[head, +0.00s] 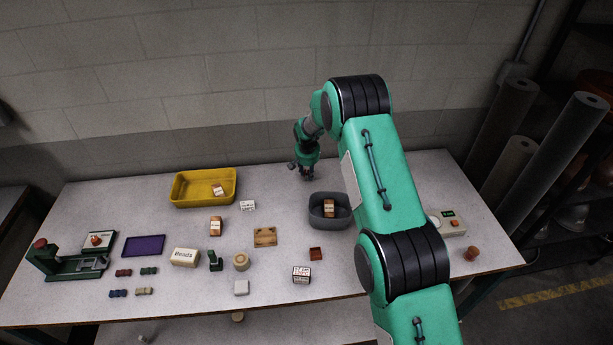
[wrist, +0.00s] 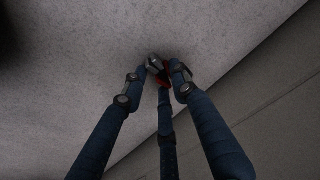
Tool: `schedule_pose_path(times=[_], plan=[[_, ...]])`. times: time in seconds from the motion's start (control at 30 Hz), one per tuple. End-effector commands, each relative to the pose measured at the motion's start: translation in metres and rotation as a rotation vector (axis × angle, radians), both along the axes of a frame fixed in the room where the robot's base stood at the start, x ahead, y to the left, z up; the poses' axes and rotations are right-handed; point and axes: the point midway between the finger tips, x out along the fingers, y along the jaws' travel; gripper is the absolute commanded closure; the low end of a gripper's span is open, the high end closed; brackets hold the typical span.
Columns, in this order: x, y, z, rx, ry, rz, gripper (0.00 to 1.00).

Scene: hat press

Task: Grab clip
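My gripper (head: 307,176) is at the back of the table, between the yellow tray and the grey bin, with its fingertips low over the tabletop. In the wrist view its three dark blue fingers (wrist: 163,70) draw close together at their tips. A small red and dark thing (wrist: 163,77) shows between the fingertips. It may be the clip, but the fingers cover most of it. Whether they press on it or only stand around it cannot be told. No other thing in view can be surely named as the clip.
The yellow tray (head: 183,204) stands left of my gripper, the grey bin (head: 318,220) to its front right. Wooden blocks, a purple mat (head: 143,246), a bead box (head: 184,257) and a green press (head: 62,264) lie forward and left. The wall is close behind.

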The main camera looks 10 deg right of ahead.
Motion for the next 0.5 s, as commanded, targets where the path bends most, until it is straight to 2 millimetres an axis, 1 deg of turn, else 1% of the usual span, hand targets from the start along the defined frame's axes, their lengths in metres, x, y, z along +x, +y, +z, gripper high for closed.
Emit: schedule_pose_path(times=[0.37, 0.5], plan=[[-0.0001, 0.0000, 0.0002, 0.000, 0.000, 0.000, 0.95], [0.0003, 0.0000, 0.0047, 0.000, -0.001, 0.000, 0.95]])
